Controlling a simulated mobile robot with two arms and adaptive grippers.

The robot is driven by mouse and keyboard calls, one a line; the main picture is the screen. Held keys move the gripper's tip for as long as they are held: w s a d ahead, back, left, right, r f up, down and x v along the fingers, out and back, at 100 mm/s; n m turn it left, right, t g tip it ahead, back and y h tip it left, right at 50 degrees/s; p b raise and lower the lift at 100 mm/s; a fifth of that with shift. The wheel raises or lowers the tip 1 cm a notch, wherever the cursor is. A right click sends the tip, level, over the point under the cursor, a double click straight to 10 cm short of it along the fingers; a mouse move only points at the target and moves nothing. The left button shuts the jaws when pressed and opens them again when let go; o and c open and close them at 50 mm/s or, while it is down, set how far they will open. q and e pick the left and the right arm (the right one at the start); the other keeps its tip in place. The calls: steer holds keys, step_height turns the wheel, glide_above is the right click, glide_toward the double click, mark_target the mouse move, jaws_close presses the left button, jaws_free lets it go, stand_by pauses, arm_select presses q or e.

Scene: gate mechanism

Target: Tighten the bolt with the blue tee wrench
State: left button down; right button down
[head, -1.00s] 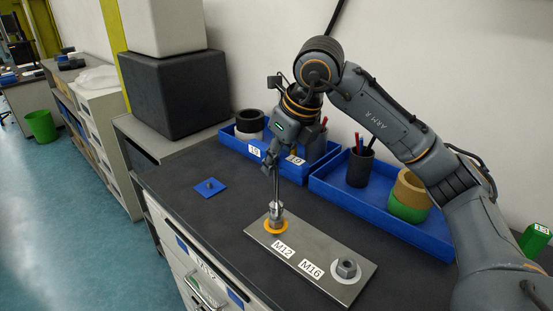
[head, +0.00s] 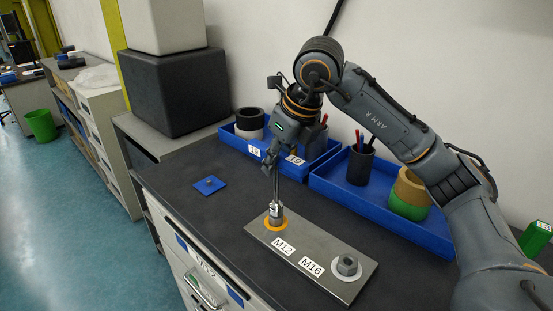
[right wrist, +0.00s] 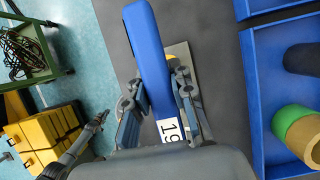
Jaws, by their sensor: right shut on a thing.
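My right gripper (head: 269,158) is shut on the blue tee wrench (right wrist: 147,50), whose handle carries a "19" label in the right wrist view. Its steel shaft (head: 277,192) points down, nearly upright. The socket (head: 276,212) is over the bolt position marked M12, inside an orange ring (head: 276,225) on the metal plate (head: 318,262). The socket hides the bolt head there, so I cannot tell how fully it sits. A larger hex bolt (head: 347,265) on a pale washer stands at M16. A grey hand-like part, apparently my left gripper (right wrist: 101,118), shows small in the right wrist view.
Blue trays (head: 415,239) stand behind the plate, with a dark pen cup (head: 360,166) and tape rolls (head: 408,190). A small blue square piece (head: 209,186) lies left on the dark bench. A black box (head: 178,92) stands at the back left. Bench around the plate's left is clear.

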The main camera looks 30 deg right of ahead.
steer(key=shift+f, duration=0.2)
stand_by(0.5)
steer(key=c, duration=1.7)
jaws_free()
jaws_close()
